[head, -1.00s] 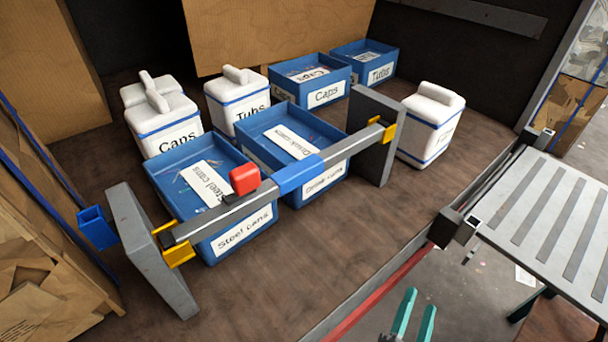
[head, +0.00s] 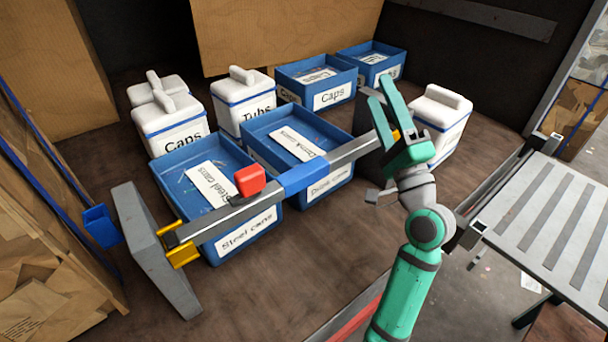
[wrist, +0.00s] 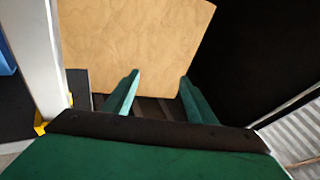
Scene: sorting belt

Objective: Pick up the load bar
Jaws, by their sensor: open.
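The load bar (head: 302,177) is a long grey bar with a blue sleeve at its middle and a red block (head: 249,180) on top. It lies across two grey upright panels, its left end in a yellow bracket (head: 181,255). My green gripper (head: 381,98) is raised at the bar's right end, open and empty, and partly hides that end and its bracket. In the wrist view my open fingers (wrist: 160,88) have nothing between them. A pale bar (wrist: 38,60) with yellow at its lower end, probably the load bar, stands left of the fingers.
Blue bins stand behind and under the bar, including the steel cans bin (head: 245,238). White lidded tubs (head: 172,128) stand at the back left, and another tub (head: 440,118) is just right of my gripper. A slatted grey table (head: 550,210) is at the right.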

